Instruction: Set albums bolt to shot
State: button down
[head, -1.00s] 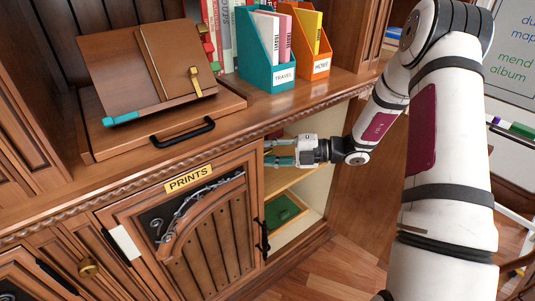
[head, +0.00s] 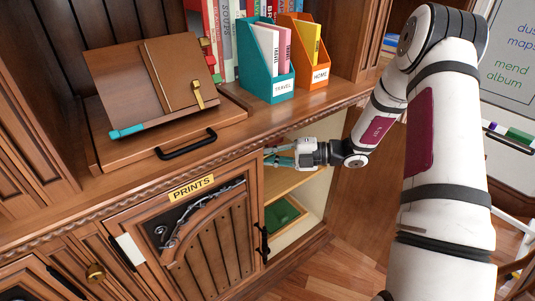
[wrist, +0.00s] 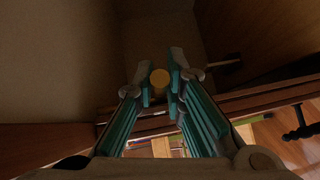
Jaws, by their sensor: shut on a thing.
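My gripper (head: 274,157) reaches into the top of the open cupboard compartment (head: 284,186), right of the door labelled PRINTS. I take this knob to be part of the bolt. The rest of the bolt and its position are too dark to make out. The knob is hidden in the head view. No label reading albums shows in either view.
The PRINTS door (head: 212,233) has an ornate metal fitting. A black handle (head: 262,242) stands by the opening. A green tray (head: 281,214) lies inside, below a shelf. Teal (head: 265,68) and orange (head: 306,50) file boxes and a book stand (head: 150,85) are on the counter above.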

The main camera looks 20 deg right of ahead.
jog(key=shift+r+p, duration=0.35)
jog(key=shift+r, duration=0.2)
jog(key=shift+w, duration=0.1)
jog(key=c, duration=1.6)
grip_release()
jog(key=shift+c, duration=0.2)
jog(key=shift+d, duration=0.15)
jog(key=v, duration=1.2)
